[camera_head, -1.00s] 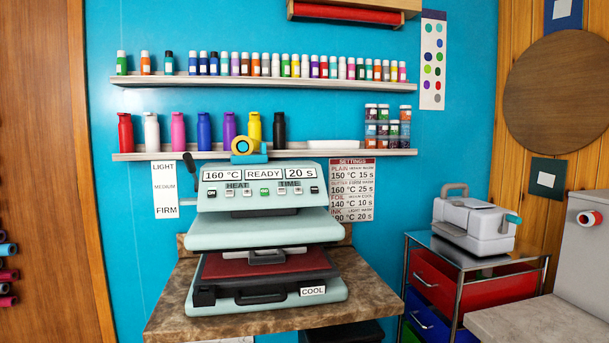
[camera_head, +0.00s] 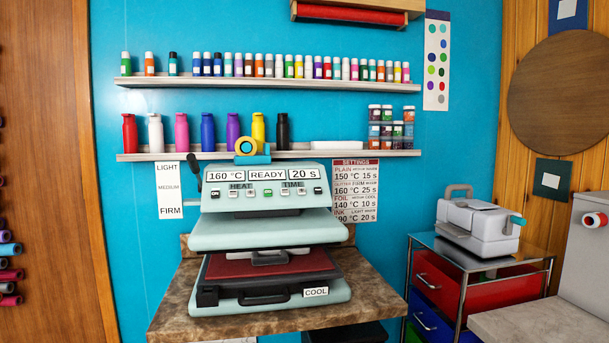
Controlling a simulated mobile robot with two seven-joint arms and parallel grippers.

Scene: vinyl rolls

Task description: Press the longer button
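A heat press (camera_head: 265,230) with a pale green body stands on a brown stone-like worktop. Its control panel (camera_head: 266,186) shows "160 °C", "READY" and "20 s". Neither of my grippers is in view.
The worktop (camera_head: 180,318) has bare room around the press. To the right, a metal-framed drawer cart (camera_head: 450,285) carries a white machine (camera_head: 480,222). Shelves of bottles (camera_head: 265,82) hang above. A settings chart (camera_head: 356,188) is on the blue wall.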

